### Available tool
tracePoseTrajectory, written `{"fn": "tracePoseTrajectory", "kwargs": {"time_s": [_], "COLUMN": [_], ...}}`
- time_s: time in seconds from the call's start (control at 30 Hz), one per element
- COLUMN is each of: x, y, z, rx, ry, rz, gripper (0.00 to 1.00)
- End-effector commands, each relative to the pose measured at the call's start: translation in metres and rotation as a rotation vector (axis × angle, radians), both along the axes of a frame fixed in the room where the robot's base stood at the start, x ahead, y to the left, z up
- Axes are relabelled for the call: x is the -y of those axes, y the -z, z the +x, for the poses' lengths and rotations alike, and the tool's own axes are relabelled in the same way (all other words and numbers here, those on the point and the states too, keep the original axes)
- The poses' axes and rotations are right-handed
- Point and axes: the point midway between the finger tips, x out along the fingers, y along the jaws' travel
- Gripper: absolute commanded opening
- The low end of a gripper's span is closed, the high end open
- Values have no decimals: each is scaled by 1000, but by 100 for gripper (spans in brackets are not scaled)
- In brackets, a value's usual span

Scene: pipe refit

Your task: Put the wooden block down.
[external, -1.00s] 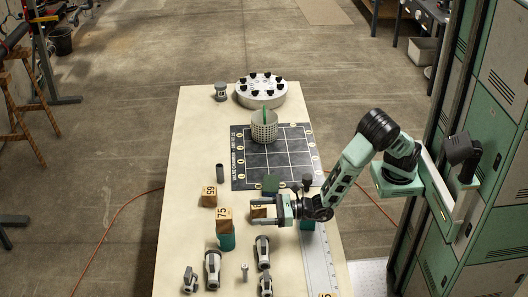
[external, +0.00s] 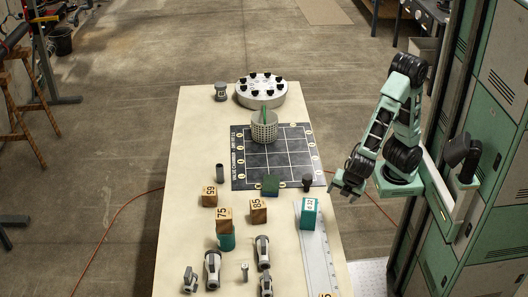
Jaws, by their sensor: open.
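Three wooden blocks with dark numbers are on the pale table. The block marked 85 (external: 258,211) rests on the table top, with nothing holding it. The block marked 59 (external: 209,197) stands to its left. My gripper (external: 341,194) is open and empty, at the right edge of the table near the mat's corner, well to the right of the blocks.
A dark gridded mat (external: 290,150) holds a mesh cup (external: 264,131) and a green block (external: 270,185). Several grey fittings (external: 213,268) stand at the front. A round holder (external: 261,91) is at the back.

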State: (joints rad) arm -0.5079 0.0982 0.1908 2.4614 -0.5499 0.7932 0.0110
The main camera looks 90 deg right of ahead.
Motion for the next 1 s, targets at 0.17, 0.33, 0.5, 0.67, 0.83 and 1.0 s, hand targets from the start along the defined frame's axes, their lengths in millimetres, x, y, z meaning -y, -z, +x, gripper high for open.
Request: {"fn": "tracePoseTrajectory", "kwargs": {"time_s": [0.17,0.33,0.5,0.67,0.83,1.0], "x": [-37,-61,-68,-68,-68,-68], "y": [-8,-15,-16,-16,-23,-55], "z": [-53,-77,-84,-84,-84,-84], "rx": [-40,-60,-66,-67,-67,-68], "ry": [253,402,445,447,446,446], "rz": [258,396,436,436,436,435], "gripper": [72,72,72,72,72,72]}}
